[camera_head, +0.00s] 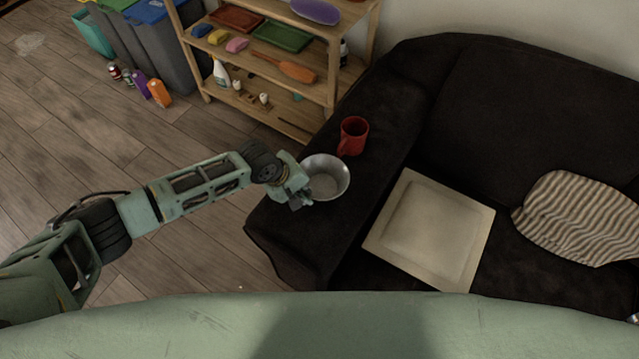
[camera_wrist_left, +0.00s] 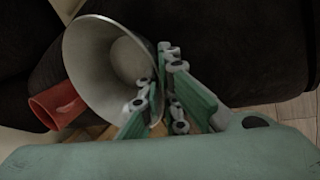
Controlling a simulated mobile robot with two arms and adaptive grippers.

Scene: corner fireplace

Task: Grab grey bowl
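The grey bowl (camera_head: 327,184) is at the dark sofa's armrest, open side up. My left gripper (camera_head: 299,198) is at the bowl's near left rim. In the left wrist view the bowl (camera_wrist_left: 98,62) fills the upper left. There the left gripper (camera_wrist_left: 160,82) has one finger over the bowl's inside and the other outside, with the rim between them. The fingertips are close together and look shut on the rim; the exact contact is partly hidden. I cannot tell if the bowl's base touches the armrest. My right gripper is not in view.
A red mug (camera_head: 353,136) stands on the armrest just behind the bowl. A wooden shelf (camera_head: 331,75) with several items stands behind.

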